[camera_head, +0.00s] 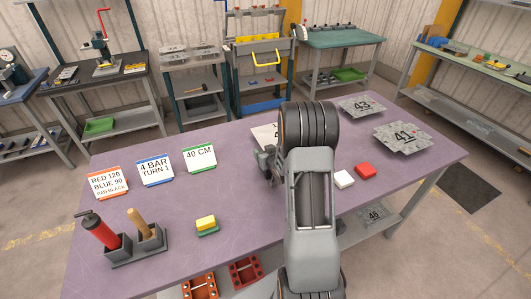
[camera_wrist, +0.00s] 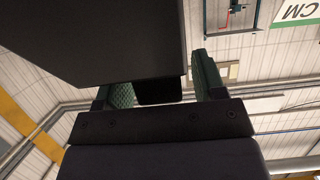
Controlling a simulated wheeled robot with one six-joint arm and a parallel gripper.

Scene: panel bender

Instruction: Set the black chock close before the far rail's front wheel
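My gripper (camera_head: 266,160) is over the purple table, left of my wrist in the head view, and small there. In the wrist view, my gripper (camera_wrist: 165,88) shows two green-padded fingers standing apart. A large plain dark block (camera_wrist: 110,40) fills the upper left and covers part of the left finger; its right edge lies close to the right finger. I cannot tell whether it is the black chock or whether the fingers grip it. A smaller dark piece shows between the fingers. I cannot make out the far rail or its front wheel; my arm hides part of the table.
On the purple table (camera_head: 230,245) are three signs, a holder (camera_head: 135,247) with a red tool and a wooden handle, a yellow-green block (camera_head: 207,226), and white (camera_head: 344,179) and red (camera_head: 366,171) blocks. Plates marked 43 (camera_head: 361,105) and 41 (camera_head: 403,137) lie right. The table's middle left is clear.

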